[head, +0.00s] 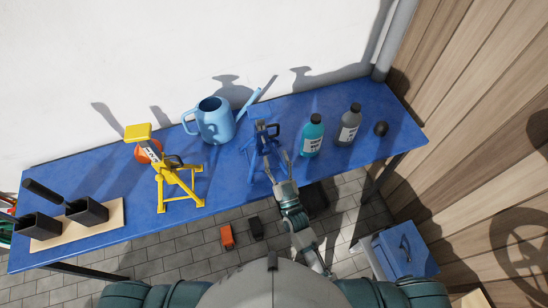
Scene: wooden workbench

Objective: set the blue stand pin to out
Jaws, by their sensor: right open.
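The blue stand (266,143) stands on the blue-topped workbench, right of the light-blue watering can. Its dark handle part shows near the top, but its pin is too small to make out, so I cannot tell its setting. My right gripper (278,164) is open at the front of the blue stand, with its fingers pointing toward it. Whether a finger touches the stand is not clear. The gripper partly covers the stand's lower right side. My left gripper is out of view.
The workbench (230,178) also holds a yellow stand (160,160), the watering can (214,122), a teal bottle (312,137), a grey bottle (349,125) and a small dark round object (381,129). Black bins (85,210) sit at left. A blue box (404,249) is on the floor.

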